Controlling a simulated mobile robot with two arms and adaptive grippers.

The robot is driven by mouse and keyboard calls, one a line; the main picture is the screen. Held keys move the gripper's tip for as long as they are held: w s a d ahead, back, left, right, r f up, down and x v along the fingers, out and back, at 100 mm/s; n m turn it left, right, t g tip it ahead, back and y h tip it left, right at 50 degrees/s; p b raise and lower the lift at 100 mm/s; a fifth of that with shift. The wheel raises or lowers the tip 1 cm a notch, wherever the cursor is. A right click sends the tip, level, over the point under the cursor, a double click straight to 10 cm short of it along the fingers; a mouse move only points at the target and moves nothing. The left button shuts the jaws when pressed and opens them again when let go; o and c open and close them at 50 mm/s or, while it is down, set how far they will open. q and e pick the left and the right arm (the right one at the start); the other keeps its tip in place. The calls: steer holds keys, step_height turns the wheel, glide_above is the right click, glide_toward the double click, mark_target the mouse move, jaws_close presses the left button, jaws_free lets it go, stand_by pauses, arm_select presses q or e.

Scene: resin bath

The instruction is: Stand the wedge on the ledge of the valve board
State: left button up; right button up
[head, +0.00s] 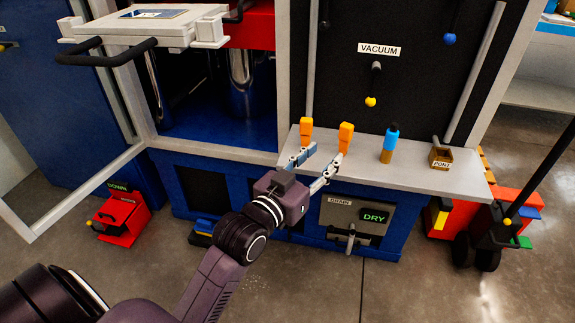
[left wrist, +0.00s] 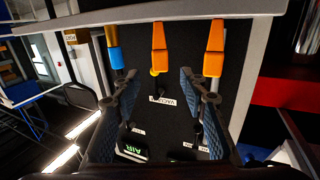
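Two similar orange pieces stand upright on the grey ledge (head: 410,172) of the black valve board (head: 350,75): a left one (head: 305,130) and a right one (head: 346,137). I cannot tell which is the wedge. My left gripper (head: 323,155) is open and empty at the ledge's front edge, fingers toward the board. The left wrist view is upside down. There the right orange piece (left wrist: 159,48) lies in line with the gap between the open fingers (left wrist: 158,85), beyond them. The left orange piece (left wrist: 214,50) is outside that gap. My right gripper is not in view.
A blue-and-tan bottle (head: 389,146) and a small brown box marked PORT (head: 440,157) stand further right on the ledge. Open floor lies in front.

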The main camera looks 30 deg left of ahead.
arm_select(q)
steer(key=s+d+f+g+y, duration=0.1)
steer(key=s+f+g, duration=0.35)
steer(key=f, duration=0.65)
steer(key=s+f+g, duration=0.3)
steer(key=s+f, duration=0.3)
steer(key=f, duration=0.4)
steer(key=s+f+g, duration=0.3)
steer(key=s+f, duration=0.3)
steer(key=s, duration=0.3)
steer(key=s+f+g+y, duration=0.1)
steer(key=s+f+g, duration=0.3)
steer(key=s, duration=0.4)
steer(key=shift+s+f+m, duration=0.3)
steer(key=shift+s+f, duration=0.1)
steer(key=shift+f, duration=0.45)
